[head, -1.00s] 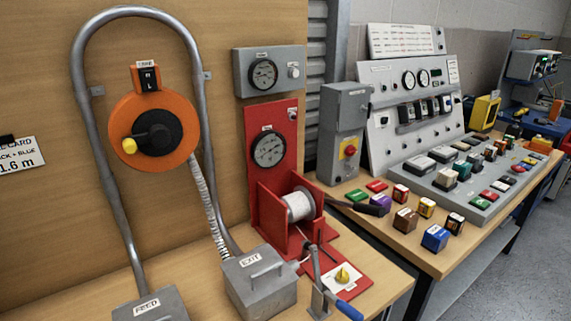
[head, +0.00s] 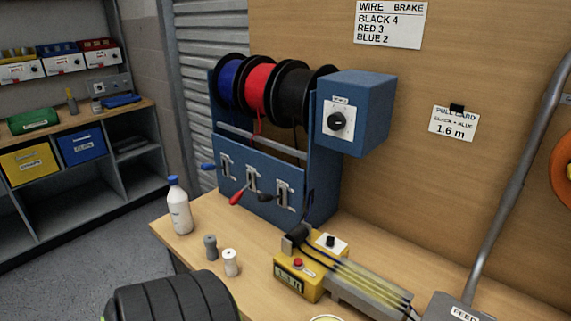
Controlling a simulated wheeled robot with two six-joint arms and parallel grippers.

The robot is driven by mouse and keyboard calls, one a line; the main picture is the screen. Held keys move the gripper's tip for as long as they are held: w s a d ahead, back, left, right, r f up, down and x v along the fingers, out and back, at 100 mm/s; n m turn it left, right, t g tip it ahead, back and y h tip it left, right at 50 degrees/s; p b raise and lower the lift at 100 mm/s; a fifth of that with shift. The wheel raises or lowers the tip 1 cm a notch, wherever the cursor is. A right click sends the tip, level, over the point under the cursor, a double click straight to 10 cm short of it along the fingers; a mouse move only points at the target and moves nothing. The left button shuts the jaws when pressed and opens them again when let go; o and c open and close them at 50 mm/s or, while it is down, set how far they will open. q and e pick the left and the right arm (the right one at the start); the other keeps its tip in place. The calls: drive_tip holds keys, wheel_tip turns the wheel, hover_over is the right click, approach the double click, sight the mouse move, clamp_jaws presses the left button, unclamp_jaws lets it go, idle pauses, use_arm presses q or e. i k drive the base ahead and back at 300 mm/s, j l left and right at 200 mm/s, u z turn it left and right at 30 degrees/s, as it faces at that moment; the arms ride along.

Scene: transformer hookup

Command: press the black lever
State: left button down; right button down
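The black lever (head: 265,197) is on the front panel of the blue spool rack (head: 325,190). Its dark handle sticks out to the left from the rightmost metal bracket, below the black wire spool (head: 290,90). The red lever (head: 237,197) is beside it on the left, and the blue lever (head: 208,166) is farther left and higher. Nothing touches the black lever.
A white bottle (head: 179,207), a grey cylinder (head: 210,247) and a white cylinder (head: 230,262) stand on the bench in front of the rack. A yellow device (head: 299,279) with a red button is to the right. Shelves (head: 85,182) stand at left.

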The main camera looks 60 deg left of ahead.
sight(262, 198)
drive_tip(key=u, duration=0.4)
drive_tip(key=k+u, duration=0.15)
drive_tip(key=u, duration=0.7)
drive_tip(key=k+j+u, duration=0.1)
drive_tip(key=u, duration=0.3)
